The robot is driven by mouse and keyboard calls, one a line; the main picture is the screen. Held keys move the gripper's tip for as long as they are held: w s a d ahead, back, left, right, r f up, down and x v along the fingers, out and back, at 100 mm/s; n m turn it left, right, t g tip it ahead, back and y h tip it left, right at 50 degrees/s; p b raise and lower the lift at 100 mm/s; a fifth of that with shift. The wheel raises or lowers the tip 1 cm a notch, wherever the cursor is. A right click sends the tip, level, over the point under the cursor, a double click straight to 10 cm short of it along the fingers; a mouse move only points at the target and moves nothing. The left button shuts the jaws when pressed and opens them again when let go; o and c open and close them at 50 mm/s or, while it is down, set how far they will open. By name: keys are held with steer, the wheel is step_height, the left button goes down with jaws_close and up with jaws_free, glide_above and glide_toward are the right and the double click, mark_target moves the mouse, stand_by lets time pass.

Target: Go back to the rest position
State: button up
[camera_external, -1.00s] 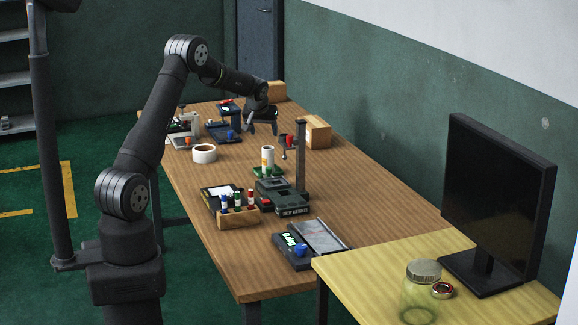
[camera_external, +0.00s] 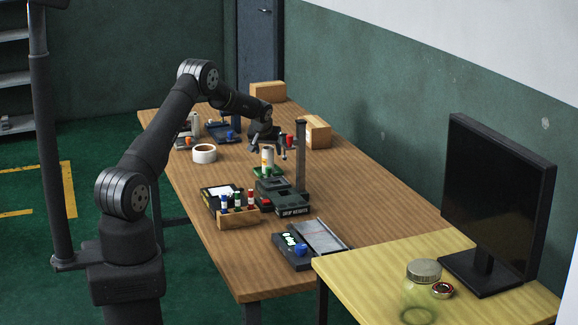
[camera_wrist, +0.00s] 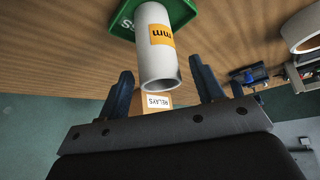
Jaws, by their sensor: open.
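My gripper (camera_external: 266,143) is open and empty above the wooden table, just above and behind a white cylinder (camera_external: 267,157) with a yellow label. The cylinder stands on a green base (camera_external: 276,172). In the wrist view my gripper (camera_wrist: 160,70) has its two dark fingers spread, and the white cylinder (camera_wrist: 163,60) shows in the gap between them, apart from both fingers. The green base (camera_wrist: 177,14) is at the top of that view. No separate rest position marker is visible.
A dark post stand (camera_external: 301,160) rises right of my gripper. A white roll (camera_external: 204,153) lies to the left. A rack of small bottles (camera_external: 238,217) and a scale-like device (camera_external: 292,253) are nearer. Cardboard boxes (camera_external: 317,132) stand behind. A monitor (camera_external: 500,195) is at right.

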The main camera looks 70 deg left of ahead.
steer(key=shift+w+a+f, duration=0.15)
steer(key=shift+a+f, duration=0.05)
steer(key=shift+f, duration=0.5)
steer(key=shift+r, duration=1.85)
